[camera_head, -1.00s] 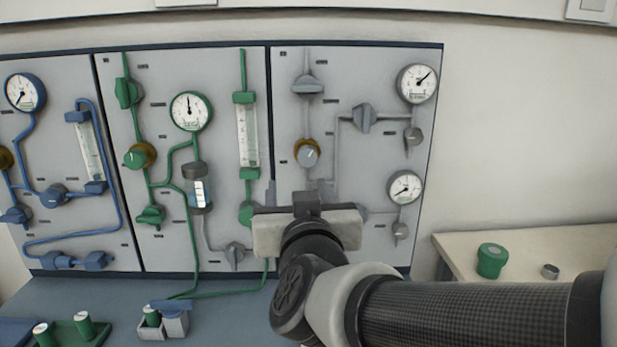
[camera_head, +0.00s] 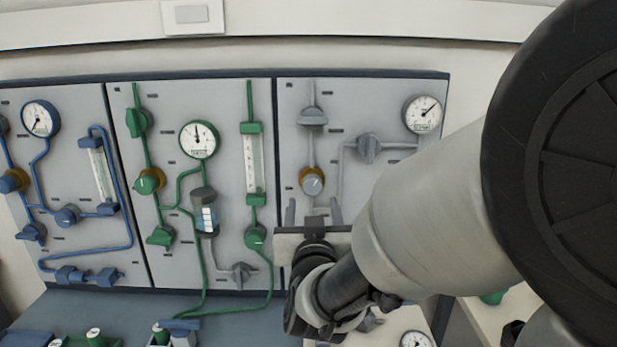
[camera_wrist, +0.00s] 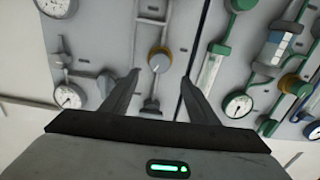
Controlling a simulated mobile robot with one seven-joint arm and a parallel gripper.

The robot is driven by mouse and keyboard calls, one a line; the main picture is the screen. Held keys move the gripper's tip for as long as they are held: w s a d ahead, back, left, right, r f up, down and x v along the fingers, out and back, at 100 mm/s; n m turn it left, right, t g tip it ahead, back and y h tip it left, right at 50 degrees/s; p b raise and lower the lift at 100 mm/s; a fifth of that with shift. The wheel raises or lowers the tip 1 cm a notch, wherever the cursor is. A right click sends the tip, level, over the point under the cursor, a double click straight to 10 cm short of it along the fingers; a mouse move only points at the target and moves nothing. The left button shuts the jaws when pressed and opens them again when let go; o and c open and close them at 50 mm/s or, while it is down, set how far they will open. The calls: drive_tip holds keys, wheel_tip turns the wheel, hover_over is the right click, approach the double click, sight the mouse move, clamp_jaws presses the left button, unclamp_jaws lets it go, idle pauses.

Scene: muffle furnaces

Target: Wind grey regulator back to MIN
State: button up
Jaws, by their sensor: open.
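The grey regulator (camera_head: 312,183) is a round grey knob with a white mark on a brass-coloured collar, on the grey-piped right panel. Its mark appears tilted off vertical; I cannot read any MIN lettering. My gripper (camera_head: 313,208) is open and empty, its two fingers upright just below the knob in the head view. In the wrist view the regulator (camera_wrist: 158,62) shows beyond and between the fingertips of my gripper (camera_wrist: 161,78), apart from them. The exact distance to the panel is unclear.
A grey valve handle (camera_head: 313,117) is above the regulator and another (camera_head: 369,148) to its right. A round gauge (camera_head: 423,114) is at upper right. The green-piped panel (camera_head: 226,100) adjoins on the left. My arm hides the panel's lower right.

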sight(312, 187)
drive_tip(key=w, duration=0.9)
drive_tip(key=shift+w+f, duration=0.1)
drive_tip(key=c, duration=1)
drive_tip(key=shift+c, duration=0.2)
